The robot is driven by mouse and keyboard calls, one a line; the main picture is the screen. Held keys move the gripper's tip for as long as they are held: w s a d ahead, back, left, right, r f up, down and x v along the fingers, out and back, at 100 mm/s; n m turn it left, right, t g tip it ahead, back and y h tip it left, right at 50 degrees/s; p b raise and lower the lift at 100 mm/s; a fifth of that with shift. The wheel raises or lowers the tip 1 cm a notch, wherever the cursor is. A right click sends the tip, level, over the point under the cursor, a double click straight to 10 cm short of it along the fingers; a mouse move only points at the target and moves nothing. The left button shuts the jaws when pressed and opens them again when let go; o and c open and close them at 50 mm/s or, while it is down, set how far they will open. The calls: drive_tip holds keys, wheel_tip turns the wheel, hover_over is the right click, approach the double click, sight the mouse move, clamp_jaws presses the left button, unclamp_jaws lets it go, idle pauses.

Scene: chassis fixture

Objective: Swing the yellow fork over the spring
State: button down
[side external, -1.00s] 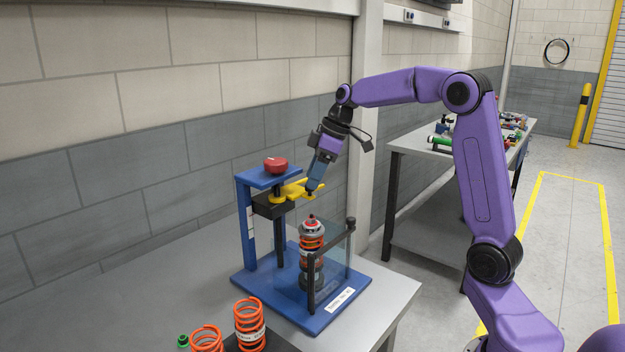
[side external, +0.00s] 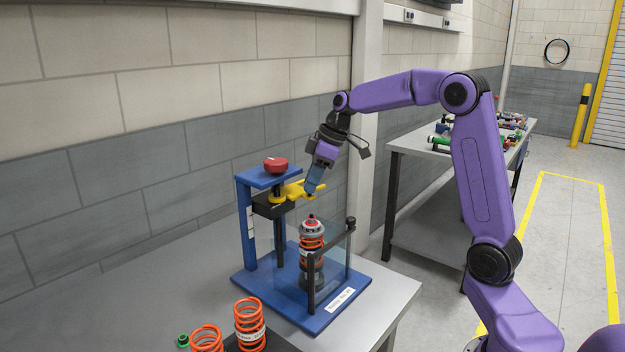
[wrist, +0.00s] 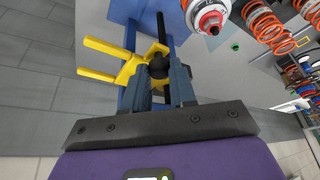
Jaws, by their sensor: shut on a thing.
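The yellow fork (side external: 296,190) sits on the black carriage (side external: 270,206) of the blue press stand, its prongs pointing towards the wall side. In the wrist view the fork (wrist: 112,74) shows two prongs reaching left. My gripper (side external: 311,190) is shut on the fork at its dark knob (wrist: 158,66), between the two fingertips (wrist: 160,84). The orange spring (side external: 312,244) stands upright on its strut in the fixture, below and in front of the fork. The fork is beside the strut top, not over it. The strut top (wrist: 209,18) shows at the upper right of the wrist view.
A clear guard panel and dark post (side external: 349,240) stand by the spring on the blue base (side external: 283,310). A red knob (side external: 276,165) tops the stand. The grey wall is close behind.

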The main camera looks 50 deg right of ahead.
drive_tip(key=a+m+h, duration=0.1)
drive_tip(key=a+m, duration=0.1)
drive_tip(key=m, duration=0.1)
drive_tip(key=s+a+m+h, duration=0.1)
drive_tip(key=a+m, duration=0.1)
drive_tip(key=m, duration=0.1)
drive_tip(key=s+a+m+t+h, duration=0.1)
drive_tip(key=a+m, duration=0.2)
drive_tip(key=shift+h, duration=0.3)
drive_tip(key=shift+w+a+m+g+h, duration=0.2)
drive_tip(key=shift+w+a+m+h, duration=0.2)
drive_tip(key=shift+a+m, duration=0.65)
drive_tip(key=shift+w+a+m+g+h, duration=0.2)
drive_tip(key=shift+w+a+m+h, duration=0.3)
drive_tip(key=shift+m, duration=1.05)
drive_tip(key=shift+w+a+m+g+h, duration=0.25)
drive_tip(key=shift+a+m, duration=0.6)
drive_tip(key=shift+m, duration=0.45)
drive_tip(key=c, duration=0.9)
unclamp_jaws()
drive_tip(key=shift+c, duration=0.2)
drive_tip(key=shift+r, duration=0.15)
